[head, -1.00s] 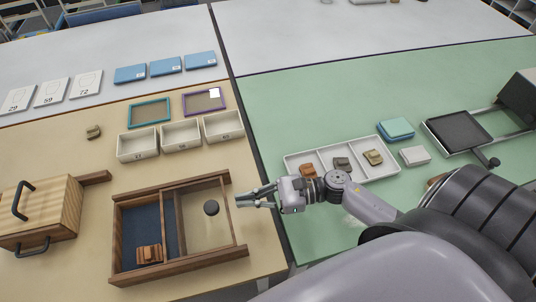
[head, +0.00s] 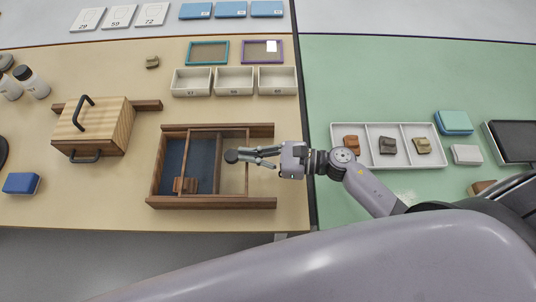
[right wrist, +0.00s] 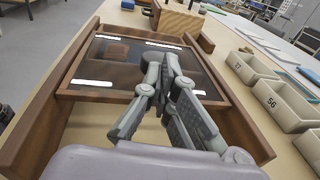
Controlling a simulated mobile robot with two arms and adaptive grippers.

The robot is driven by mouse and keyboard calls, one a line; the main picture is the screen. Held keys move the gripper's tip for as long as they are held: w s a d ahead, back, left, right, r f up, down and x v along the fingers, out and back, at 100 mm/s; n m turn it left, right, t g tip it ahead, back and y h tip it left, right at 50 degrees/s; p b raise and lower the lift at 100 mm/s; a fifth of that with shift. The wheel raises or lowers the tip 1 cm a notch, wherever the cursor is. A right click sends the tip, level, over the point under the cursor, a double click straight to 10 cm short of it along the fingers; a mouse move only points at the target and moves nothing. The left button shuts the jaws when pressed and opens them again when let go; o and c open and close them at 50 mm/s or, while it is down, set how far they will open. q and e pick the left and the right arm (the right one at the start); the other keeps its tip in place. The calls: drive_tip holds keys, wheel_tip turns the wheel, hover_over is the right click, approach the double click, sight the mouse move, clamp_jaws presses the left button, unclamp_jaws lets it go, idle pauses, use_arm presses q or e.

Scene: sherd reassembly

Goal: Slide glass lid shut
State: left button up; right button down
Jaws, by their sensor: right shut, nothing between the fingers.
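The wooden case (head: 210,203) has a blue-lined interior (head: 174,158) and rails running out to the right. Its framed glass lid (head: 234,181) sits between the rails, covering part of the blue and projecting right over the table. A dark round knob (head: 232,156) stands on the lid. A brown sherd (head: 184,185) lies in the case. My right gripper (head: 256,154) is shut and empty, its fingertips at the knob's right side, seemingly touching it. In the right wrist view my gripper (right wrist: 165,65) is over the lid (right wrist: 100,97) and mostly hides the knob. My left gripper is out of view.
A wooden block box with black handles (head: 95,126) stands left of the case. White bins (head: 234,81) stand behind it. A white tray (head: 386,162) with three sherds is on the green mat to the right. Bare table lies around the case.

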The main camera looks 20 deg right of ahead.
sight(218, 161)
drive_tip(key=x, duration=0.5)
drive_tip(key=s+x, duration=0.1)
drive_tip(key=x, duration=0.2)
drive_tip(key=shift+a+r+b, duration=0.3)
drive_tip(key=shift+s+a+r, duration=0.1)
drive_tip(key=shift+r, duration=0.05)
